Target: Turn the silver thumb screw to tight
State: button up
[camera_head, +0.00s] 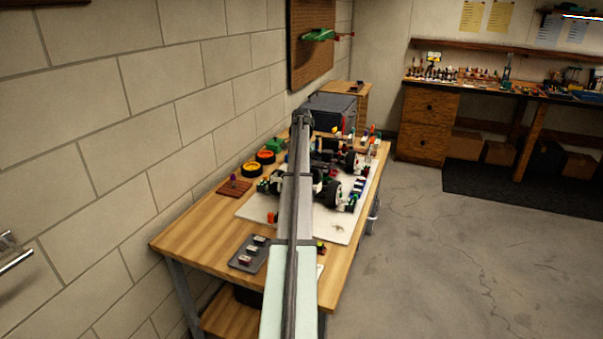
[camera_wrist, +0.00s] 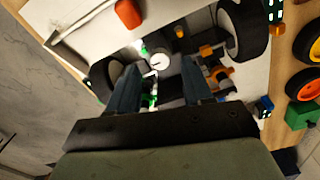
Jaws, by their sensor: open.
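The RC racecar (camera_head: 333,192) sits on a white board (camera_head: 325,229) on the workbench, partly hidden behind my arm in the head view. In the wrist view the car's black wheel (camera_wrist: 243,32) and dark chassis fill the middle. A small round pale silver piece (camera_wrist: 158,62), which looks like the thumb screw, shows beyond and between my fingertips. My gripper (camera_wrist: 159,68) is open, with one finger to each side of that piece in the picture. I cannot tell whether the fingers touch it. The head view does not show my fingers clearly.
The wooden workbench (camera_head: 190,236) stands along the block wall. Loose orange-and-yellow wheels (camera_head: 257,162) lie at its back left, and a dark tray (camera_head: 248,253) with small parts lies at the front. An orange-red block (camera_wrist: 129,13) is near the car.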

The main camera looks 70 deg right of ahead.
notch_tip(320, 180, up, 11)
jog(key=shift+f, duration=0.15)
jog(key=shift+c, duration=0.5)
